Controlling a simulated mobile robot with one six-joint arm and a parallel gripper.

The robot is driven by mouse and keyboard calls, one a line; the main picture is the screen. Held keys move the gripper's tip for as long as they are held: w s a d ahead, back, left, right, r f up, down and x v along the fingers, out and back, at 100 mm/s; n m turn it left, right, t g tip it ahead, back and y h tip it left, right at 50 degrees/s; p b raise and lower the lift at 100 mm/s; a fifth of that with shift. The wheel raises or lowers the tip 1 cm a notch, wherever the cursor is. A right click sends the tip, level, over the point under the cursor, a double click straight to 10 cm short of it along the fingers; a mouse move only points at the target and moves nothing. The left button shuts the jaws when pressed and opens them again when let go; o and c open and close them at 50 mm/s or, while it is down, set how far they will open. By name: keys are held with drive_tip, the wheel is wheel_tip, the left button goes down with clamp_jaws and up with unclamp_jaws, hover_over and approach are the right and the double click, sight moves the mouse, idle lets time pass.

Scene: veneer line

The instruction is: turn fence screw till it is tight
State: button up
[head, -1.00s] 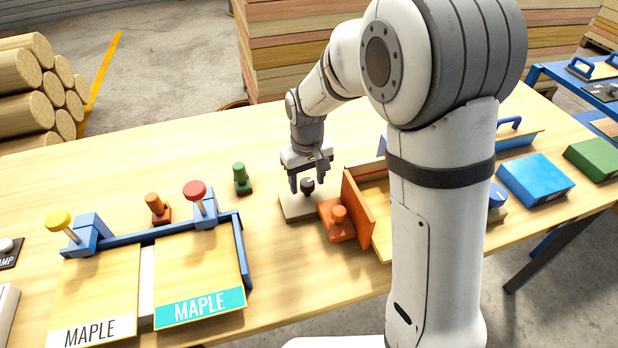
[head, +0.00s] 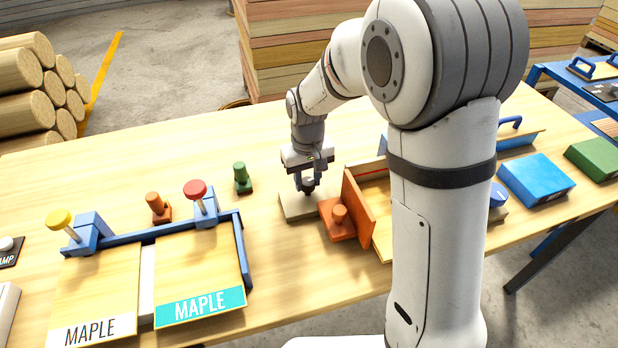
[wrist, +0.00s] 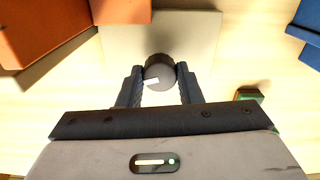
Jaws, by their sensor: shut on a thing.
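The fence screw is a dark round knob (wrist: 158,72) with a white mark on its top. It stands on a pale grey-beige base plate (head: 293,208) on the table. My gripper (head: 307,187) points down over the plate and is shut on the knob. In the wrist view, the two dark fingers of my gripper (wrist: 159,82) touch the knob on its left and right sides. The white mark points to the lower left there. In the head view, my fingers hide most of the knob.
An orange fence (head: 356,215) with an orange knob block stands just right of the plate. A green peg (head: 242,178) stands to the left. A blue frame (head: 160,232) with red and yellow clamps and two maple panels lies at front left. Bare table lies behind.

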drive_tip(key=m, duration=0.5)
drive_tip(key=shift+b, duration=0.3)
drive_tip(key=m, duration=0.5)
drive_tip(key=shift+b, duration=0.3)
drive_tip(key=m, duration=0.5)
drive_tip(key=shift+m, duration=0.4)
drive_tip(key=m, duration=0.5)
drive_tip(key=shift+b, duration=0.35)
drive_tip(key=shift+m, duration=0.3)
drive_tip(key=o, duration=1)
drive_tip(key=shift+r, duration=0.1)
